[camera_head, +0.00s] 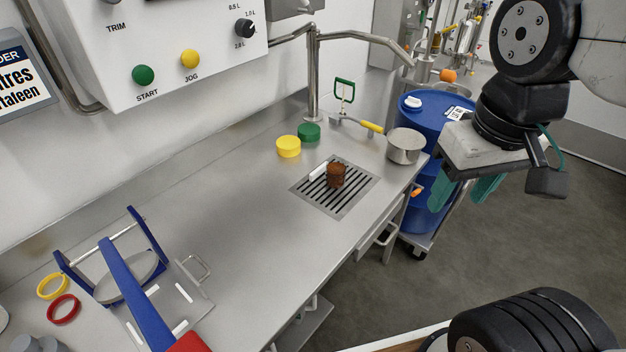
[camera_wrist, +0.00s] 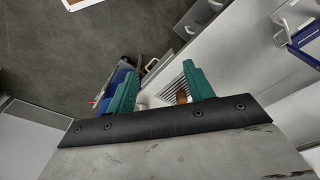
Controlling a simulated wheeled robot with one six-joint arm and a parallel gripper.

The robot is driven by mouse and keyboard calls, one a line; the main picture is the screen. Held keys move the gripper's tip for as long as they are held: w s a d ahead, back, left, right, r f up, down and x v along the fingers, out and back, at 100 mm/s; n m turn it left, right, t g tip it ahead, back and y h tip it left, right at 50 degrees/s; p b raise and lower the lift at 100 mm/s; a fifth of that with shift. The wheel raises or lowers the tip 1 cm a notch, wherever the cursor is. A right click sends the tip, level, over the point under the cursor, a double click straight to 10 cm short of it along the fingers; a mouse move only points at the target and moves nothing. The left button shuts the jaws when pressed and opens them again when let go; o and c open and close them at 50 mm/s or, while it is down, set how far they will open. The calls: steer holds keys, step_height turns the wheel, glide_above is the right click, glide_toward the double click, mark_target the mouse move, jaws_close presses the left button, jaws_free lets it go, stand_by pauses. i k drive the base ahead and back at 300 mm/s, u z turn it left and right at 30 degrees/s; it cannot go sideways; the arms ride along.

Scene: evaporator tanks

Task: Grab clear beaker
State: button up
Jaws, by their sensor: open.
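A small beaker (camera_head: 336,175) with brown contents stands upright on the slotted drain grate (camera_head: 353,206) in the steel counter. Its clear wall is hard to make out at this size. In the wrist view the brown of the beaker (camera_wrist: 181,97) shows in part beside the right-hand finger, which hides some of it. My gripper (camera_head: 464,190) has two green fingers, spread apart and empty. It hangs in the air to the right of the counter, well apart from the beaker. The open fingers also show in the wrist view (camera_wrist: 158,80).
A tall faucet (camera_head: 314,75) rises there. A blue drum (camera_head: 425,120) stands beside the counter.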

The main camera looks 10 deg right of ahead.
mark_target(335, 167)
steer(key=z, duration=2.2)
steer(key=i, duration=1.8)
steer(key=u, duration=3.45)
